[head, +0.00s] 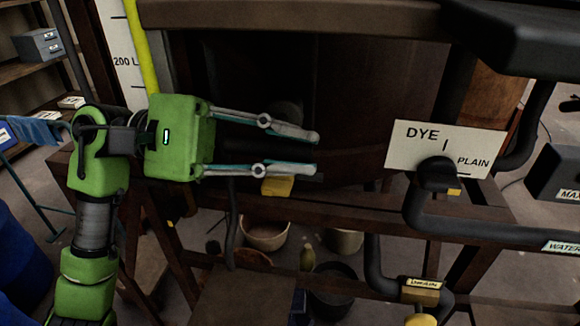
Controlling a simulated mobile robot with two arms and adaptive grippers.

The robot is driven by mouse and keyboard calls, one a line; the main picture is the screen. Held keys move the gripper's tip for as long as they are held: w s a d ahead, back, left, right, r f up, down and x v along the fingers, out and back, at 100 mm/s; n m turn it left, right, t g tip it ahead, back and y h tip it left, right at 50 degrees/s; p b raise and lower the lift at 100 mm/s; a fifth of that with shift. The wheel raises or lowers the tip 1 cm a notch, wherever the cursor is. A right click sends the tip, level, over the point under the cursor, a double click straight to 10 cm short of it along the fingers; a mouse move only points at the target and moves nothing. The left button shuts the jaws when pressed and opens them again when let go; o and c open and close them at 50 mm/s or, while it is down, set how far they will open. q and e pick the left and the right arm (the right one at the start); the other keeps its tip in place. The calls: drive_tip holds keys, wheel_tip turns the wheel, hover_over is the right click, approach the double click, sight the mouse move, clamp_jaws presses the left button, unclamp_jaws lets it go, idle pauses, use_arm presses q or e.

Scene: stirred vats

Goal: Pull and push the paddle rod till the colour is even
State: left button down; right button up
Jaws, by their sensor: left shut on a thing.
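My green left gripper (316,154) reaches in from the left in front of the dark wooden vat (350,120). Its two fingers lie one above the other, apart, around a dark thing that barely stands out from the shadow. I take this to be the handle end of the paddle rod; its shape and the rest of it are hidden. The paddle and the liquid inside the vat are not visible, so its colour cannot be told. My right gripper is not in view.
A DYE/PLAIN sign (445,149) with a dark lever (437,174) is at right, above dark pipes and a DRAIN label (421,284). A gauge marked 200 L (122,50) stands upper left. Bowls (264,236) and a dark pot (333,290) sit below the wooden frame.

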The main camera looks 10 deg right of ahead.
use_arm(q)
drive_tip(key=shift+w+f, duration=0.15)
drive_tip(key=shift+f, duration=0.2)
drive_tip(key=c, duration=2.1)
unclamp_jaws()
drive_tip(key=shift+o, duration=0.7)
drive_tip(key=shift+w, duration=0.25)
drive_tip(key=shift+r, duration=0.1)
drive_tip(key=v, duration=1.2)
drive_tip(key=shift+a, duration=0.1)
